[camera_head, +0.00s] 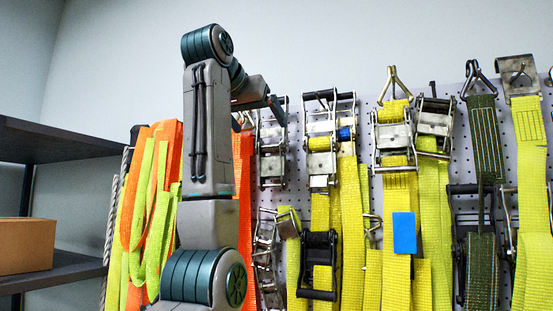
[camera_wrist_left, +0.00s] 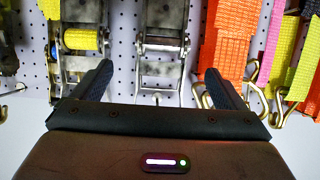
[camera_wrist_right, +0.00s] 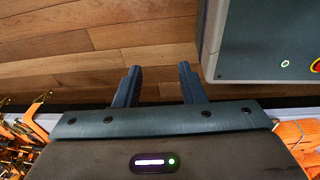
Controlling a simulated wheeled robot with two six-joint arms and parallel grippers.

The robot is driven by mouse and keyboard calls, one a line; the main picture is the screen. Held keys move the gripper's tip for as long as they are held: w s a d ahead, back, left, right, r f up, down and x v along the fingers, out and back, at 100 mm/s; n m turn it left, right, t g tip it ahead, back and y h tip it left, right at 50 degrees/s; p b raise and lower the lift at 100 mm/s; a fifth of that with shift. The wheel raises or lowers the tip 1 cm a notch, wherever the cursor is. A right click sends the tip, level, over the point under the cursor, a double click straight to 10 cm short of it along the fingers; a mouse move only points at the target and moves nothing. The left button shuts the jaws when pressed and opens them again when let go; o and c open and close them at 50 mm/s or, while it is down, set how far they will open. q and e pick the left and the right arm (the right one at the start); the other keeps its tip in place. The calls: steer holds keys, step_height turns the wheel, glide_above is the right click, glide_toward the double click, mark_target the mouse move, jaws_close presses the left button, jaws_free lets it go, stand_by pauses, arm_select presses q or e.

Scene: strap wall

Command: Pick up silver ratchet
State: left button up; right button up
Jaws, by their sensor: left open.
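A silver ratchet (camera_head: 271,150) hangs on the perforated wall, between the orange straps and a ratchet with yellow webbing. In the head view my left gripper (camera_head: 272,104) is at the ratchet's upper end, partly hidden by my arm. My right gripper (camera_wrist_right: 158,68) is open and empty, pointing over the wooden floor.
A ratchet with yellow webbing (camera_head: 321,145) hangs close to the right of the silver one. Orange straps (camera_head: 168,200) hang to the left. More ratchets and hooks crowd the wall on the right. A dark shelf (camera_head: 60,145) with a cardboard box (camera_head: 25,245) stands at the left.

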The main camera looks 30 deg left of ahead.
mark_target(269, 141)
arm_select(q)
steer(key=p+x, duration=0.2)
steer(key=x, duration=0.1)
steer(key=shift+w, duration=0.2)
steer(key=shift+p+x, duration=1.1)
steer(key=shift+x, duration=0.45)
steer(key=p+x, duration=0.3)
steer(key=shift+w+a+f, duration=0.2)
steer(key=shift+w+a, duration=0.05)
steer(key=shift+w+f, duration=0.3)
steer(key=shift+s+d+r, duration=0.1)
steer(key=shift+s, duration=0.1)
steer(key=c, duration=1.6)
steer(key=shift+c, duration=0.2)
arm_select(e)
step_height(269, 141, up, 8)
steer(key=s, duration=0.1)
steer(key=shift+s+f, duration=0.2)
steer(key=shift+s, duration=0.05)
steer(key=shift+a, duration=0.15)
arm_select(q)
steer(key=shift+r, duration=0.2)
arm_select(e)
steer(key=shift+f, duration=0.15)
